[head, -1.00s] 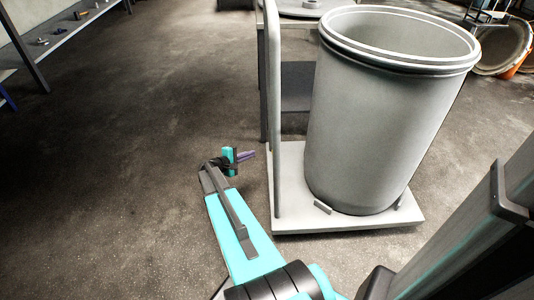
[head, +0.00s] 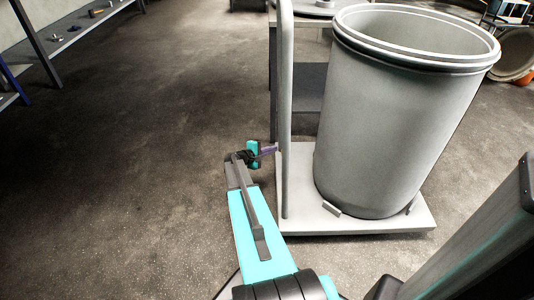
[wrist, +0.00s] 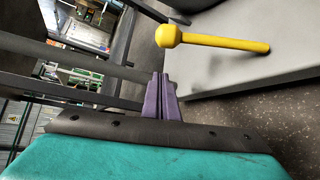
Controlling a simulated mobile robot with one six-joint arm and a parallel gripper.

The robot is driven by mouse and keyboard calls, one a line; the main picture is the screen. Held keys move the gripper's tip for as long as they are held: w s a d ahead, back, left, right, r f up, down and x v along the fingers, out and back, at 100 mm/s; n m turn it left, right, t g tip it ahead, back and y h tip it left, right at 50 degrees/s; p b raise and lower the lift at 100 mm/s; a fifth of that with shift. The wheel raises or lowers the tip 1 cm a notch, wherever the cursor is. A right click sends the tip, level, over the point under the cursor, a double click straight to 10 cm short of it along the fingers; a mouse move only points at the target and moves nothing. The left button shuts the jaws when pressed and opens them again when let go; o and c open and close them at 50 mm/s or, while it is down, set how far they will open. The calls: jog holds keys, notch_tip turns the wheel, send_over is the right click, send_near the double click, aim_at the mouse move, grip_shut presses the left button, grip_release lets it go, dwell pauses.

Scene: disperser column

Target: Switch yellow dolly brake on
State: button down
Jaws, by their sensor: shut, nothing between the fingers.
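The dolly is a pale grey platform (head: 300,221) with an upright grey handle post (head: 285,110) at its left edge. In the wrist view, a yellow lever with a ball end (wrist: 214,43) lies across the pale platform (wrist: 265,70), ball toward the left. This lever cannot be made out in the head view. My gripper (head: 272,149) is just left of the handle post in the head view. In the wrist view its purple fingers (wrist: 162,82) are together and empty, below the lever's ball with a gap between in the picture.
A large open grey drum (head: 390,130) stands on the platform. A table with a lower shelf (head: 308,90) is behind the post. A shelf with small items (head: 75,35) is at the far left. The dark floor (head: 130,180) on the left is clear.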

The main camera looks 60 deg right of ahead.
jog(key=shift+s+a+r+b, duration=0.15)
jog(key=shift+s+r+b, duration=0.1)
jog(key=shift+s, duration=0.35)
jog(key=shift+s+a+r+b, duration=0.2)
jog(key=shift+s+r+b, duration=0.1)
jog(key=shift+s, duration=0.25)
jog(key=shift+s+a+r+b, duration=0.15)
jog(key=shift+s+r+b, duration=0.1)
jog(key=shift+s, duration=0.35)
jog(key=shift+a, duration=0.1)
